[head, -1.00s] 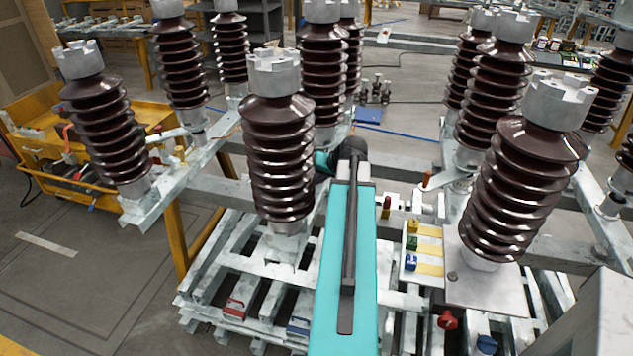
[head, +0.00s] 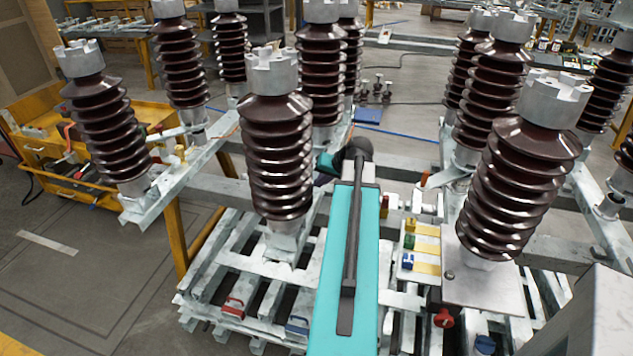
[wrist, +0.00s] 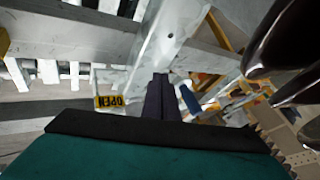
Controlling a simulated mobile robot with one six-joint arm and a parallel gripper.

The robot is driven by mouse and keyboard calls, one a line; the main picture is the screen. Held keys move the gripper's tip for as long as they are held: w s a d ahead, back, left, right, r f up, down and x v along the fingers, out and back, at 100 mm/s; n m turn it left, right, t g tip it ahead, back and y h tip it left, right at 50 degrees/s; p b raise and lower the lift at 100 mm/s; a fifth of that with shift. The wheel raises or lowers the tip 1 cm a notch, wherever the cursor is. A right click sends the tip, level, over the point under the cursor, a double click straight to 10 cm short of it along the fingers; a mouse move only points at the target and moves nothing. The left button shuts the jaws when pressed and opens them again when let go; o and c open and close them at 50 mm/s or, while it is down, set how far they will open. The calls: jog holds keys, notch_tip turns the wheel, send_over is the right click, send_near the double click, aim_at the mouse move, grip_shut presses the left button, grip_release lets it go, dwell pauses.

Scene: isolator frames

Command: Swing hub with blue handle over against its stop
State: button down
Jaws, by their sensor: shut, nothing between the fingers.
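In the wrist view my gripper (wrist: 161,92) shows as dark fingers, closed together and empty. A blue bar (wrist: 190,101), which looks like the blue handle, lies close on the right of the fingers; I cannot tell whether they touch. Its hub is not clearly visible, and neither is its stop. A yellow label reading OPEN (wrist: 110,101) is on the left of the fingers, by a pale metal bracket (wrist: 168,38). In the head view my teal arm reaches forward between the insulators, and my fingers and the blue handle are hidden there.
A brown ribbed insulator (head: 277,160) stands close left of my arm, another (head: 518,190) at right. An orange-handled lever (head: 424,179) and blocks in several colours, one blue (head: 408,262), are right of the arm. Dark insulator sheds (wrist: 285,45) crowd the wrist view's upper right.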

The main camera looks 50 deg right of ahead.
jog(key=s+b+v, duration=0.1)
jog(key=b+v, duration=0.1)
jog(key=v, duration=0.8)
jog(key=shift+s+a, duration=0.15)
jog(key=shift+a, duration=0.1)
dwell(0.3)
